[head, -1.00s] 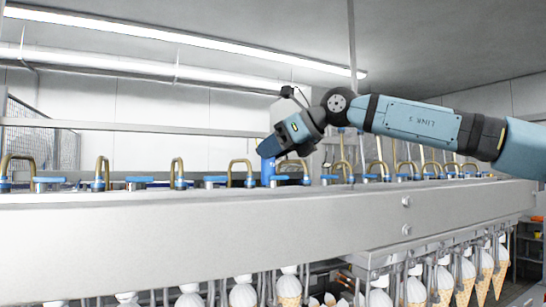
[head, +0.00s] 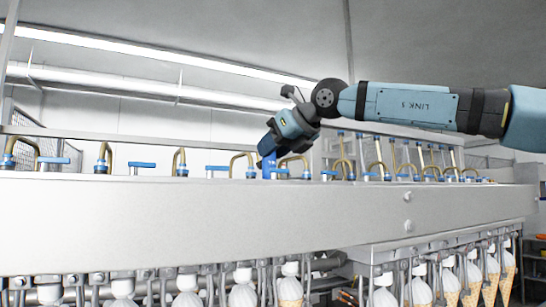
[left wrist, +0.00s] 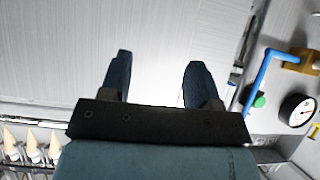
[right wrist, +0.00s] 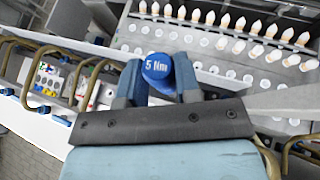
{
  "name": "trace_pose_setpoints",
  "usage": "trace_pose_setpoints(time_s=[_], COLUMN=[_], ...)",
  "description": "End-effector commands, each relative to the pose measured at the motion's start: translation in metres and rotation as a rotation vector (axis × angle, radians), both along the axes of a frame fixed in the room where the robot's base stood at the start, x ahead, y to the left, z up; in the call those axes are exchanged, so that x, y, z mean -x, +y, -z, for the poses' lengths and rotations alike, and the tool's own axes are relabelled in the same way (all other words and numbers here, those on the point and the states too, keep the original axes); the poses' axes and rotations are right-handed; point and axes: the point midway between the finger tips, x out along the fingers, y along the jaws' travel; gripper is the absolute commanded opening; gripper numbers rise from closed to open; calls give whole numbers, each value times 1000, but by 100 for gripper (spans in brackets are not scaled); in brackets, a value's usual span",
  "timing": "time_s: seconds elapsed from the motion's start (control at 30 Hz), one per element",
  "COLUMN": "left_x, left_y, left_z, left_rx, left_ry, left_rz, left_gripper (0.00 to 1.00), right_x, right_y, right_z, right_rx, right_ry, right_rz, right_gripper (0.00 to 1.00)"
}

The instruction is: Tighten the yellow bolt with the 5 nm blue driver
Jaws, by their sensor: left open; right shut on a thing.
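The blue driver (right wrist: 157,68), marked "5 Nm" on its round end, is between the fingers of my right gripper (right wrist: 160,85) in the right wrist view. The gripper is shut on it. In the head view my right gripper (head: 268,150) points down behind the long white beam, and a short blue part of the driver (head: 269,168) shows below it. The driver's tip is hidden. My left gripper (left wrist: 157,62) is open and empty in the left wrist view and is out of the head view. I cannot make out the yellow bolt in any view.
The white beam (head: 200,228) crosses the head view. Bent brass pipes (head: 240,162) and blue handles line its far side. Ice cream cones (head: 290,288) hang below. A tray (right wrist: 200,50) with cones, a gauge (left wrist: 297,110) and a blue pipe (left wrist: 262,75) also show.

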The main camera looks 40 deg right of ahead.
Motion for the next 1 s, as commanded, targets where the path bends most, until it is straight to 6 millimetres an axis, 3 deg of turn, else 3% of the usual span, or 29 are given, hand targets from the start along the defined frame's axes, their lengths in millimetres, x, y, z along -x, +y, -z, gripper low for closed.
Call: trace_pose_setpoints(time_s=[0.1, 0.5, 1.0], left_x=[0, -3, -5], left_y=[0, -3, -4], left_z=[14, 33, 21], left_rx=[4, 25, 32], left_ry=[7, 27, 22], left_rz=[-2, -14, -18], left_gripper=[56, 56, 56], right_x=[0, 0, 0], right_y=[0, 2, 1], right_z=[4, 3, -2], right_rx=[4, 2, -5], right_ry=[1, 0, 1], right_rz=[49, 212, 199], right_gripper=[0, 0, 0])
